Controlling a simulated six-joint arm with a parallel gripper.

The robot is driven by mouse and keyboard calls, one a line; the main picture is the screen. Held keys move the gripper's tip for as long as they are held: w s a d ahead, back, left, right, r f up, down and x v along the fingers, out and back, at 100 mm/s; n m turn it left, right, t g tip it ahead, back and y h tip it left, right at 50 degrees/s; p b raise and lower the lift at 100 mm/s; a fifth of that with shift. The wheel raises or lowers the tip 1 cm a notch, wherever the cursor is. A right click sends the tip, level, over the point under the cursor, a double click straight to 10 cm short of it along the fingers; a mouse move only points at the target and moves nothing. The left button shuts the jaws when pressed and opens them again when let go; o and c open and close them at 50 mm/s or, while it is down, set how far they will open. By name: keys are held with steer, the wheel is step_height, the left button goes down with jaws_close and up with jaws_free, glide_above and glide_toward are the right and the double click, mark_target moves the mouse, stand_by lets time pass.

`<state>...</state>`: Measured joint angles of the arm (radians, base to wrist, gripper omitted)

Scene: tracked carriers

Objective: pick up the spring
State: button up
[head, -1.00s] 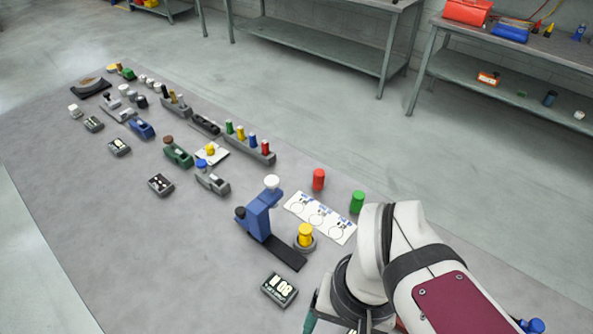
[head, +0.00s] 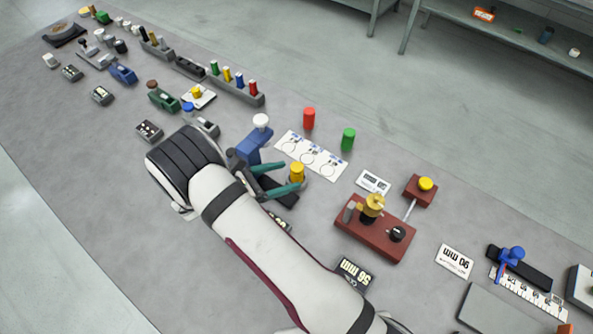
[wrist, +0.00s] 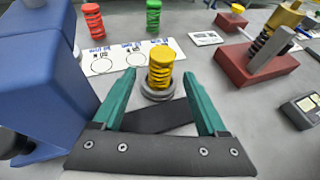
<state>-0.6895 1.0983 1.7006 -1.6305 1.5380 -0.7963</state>
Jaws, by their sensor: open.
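A yellow spring (head: 297,172) stands upright on a round grey base at the end of the blue press's dark foot. In the wrist view the yellow spring (wrist: 161,66) shows its coils straight ahead. My gripper (head: 290,175) is open, and its teal fingers point at the yellow spring. In the wrist view my gripper (wrist: 160,75) has one fingertip on each side of the spring in the picture, with gaps. I cannot tell whether the tips reach it in depth.
The blue press (wrist: 40,85) rises close at the left of my fingers. A white card with circles (head: 311,155) lies behind the yellow spring. A maroon fixture (head: 375,238) with a brass part stands to the right.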

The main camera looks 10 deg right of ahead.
mark_target(306, 175)
steer(key=x, duration=0.7)
steer(key=shift+d, duration=0.25)
jaws_close()
